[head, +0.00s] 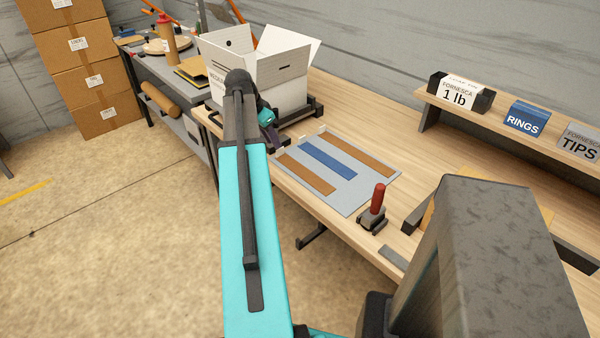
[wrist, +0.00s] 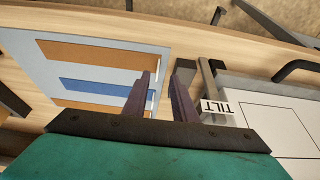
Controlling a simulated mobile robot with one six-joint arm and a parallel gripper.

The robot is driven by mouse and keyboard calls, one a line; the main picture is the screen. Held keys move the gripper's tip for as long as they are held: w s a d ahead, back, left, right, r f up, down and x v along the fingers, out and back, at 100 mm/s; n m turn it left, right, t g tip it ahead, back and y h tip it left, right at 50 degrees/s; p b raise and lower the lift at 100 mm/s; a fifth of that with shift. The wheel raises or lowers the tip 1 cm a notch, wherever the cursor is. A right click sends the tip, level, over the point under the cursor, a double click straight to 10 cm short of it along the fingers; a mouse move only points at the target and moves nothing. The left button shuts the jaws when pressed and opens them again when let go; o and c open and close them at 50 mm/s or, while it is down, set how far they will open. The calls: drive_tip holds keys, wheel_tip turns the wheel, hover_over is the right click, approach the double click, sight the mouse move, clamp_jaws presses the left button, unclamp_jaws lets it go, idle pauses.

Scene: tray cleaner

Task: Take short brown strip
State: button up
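A grey mat (head: 346,202) lies on the wooden bench with two brown strips and a blue strip (head: 328,159) between them. The near-left brown strip (head: 306,174) looks a little shorter than the far-right brown strip (head: 357,153). The wrist view shows one brown strip (wrist: 95,56) at the top, the blue strip (wrist: 92,90) below it, and another brown strip (wrist: 85,112) lowest, partly hidden by my gripper. My gripper (wrist: 163,78) is open, with nothing seen between its fingers, at the mat's box-side edge. In the head view my gripper (head: 277,143) is partly hidden by my arm.
A white open box (head: 285,90) stands in a dark frame beside my gripper, with a "TILT" label (wrist: 216,107) nearby. A red-handled tool (head: 376,205) stands at the mat's right end. A shelf (head: 480,118) with labelled boxes runs along the back.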

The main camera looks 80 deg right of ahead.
sight(281, 155)
drive_tip(key=shift+f, duration=0.15)
drive_tip(key=shift+p+x, duration=0.6)
drive_tip(key=shift+x, duration=1.85)
drive_tip(key=shift+a, duration=0.15)
drive_tip(key=shift+c, duration=0.4)
clamp_jaws()
